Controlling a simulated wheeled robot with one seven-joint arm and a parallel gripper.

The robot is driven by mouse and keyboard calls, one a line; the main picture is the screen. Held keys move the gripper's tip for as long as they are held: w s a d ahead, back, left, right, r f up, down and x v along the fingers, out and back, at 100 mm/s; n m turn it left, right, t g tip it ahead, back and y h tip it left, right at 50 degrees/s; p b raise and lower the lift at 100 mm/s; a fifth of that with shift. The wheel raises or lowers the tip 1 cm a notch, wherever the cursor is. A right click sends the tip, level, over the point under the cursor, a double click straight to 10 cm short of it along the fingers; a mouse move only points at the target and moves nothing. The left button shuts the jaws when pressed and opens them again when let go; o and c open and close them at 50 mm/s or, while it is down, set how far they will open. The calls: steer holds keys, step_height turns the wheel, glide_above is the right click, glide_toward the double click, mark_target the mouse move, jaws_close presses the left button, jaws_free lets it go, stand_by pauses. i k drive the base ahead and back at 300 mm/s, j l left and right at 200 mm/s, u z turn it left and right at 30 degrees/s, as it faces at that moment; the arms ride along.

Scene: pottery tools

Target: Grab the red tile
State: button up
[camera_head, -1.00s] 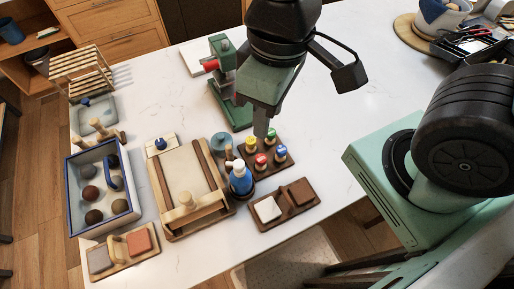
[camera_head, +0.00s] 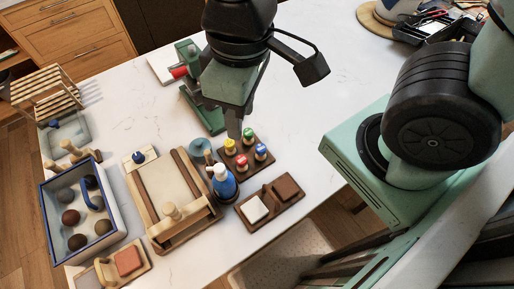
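The red tile (camera_head: 127,261) is a small orange-red square at the lower left of the head view. It lies on a wooden holder (camera_head: 104,277) with an upright peg handle beside it, near the table's front edge. My gripper (camera_head: 235,134) points down over the small rack of colored-top bottles, well to the right of and behind the red tile. Its fingers are seen narrow and edge-on, so I cannot tell whether they are open or shut. Nothing shows held in it.
A green press (camera_head: 207,119) stands behind.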

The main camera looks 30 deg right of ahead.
mark_target(130, 260)
steer(key=u, duration=1.5)
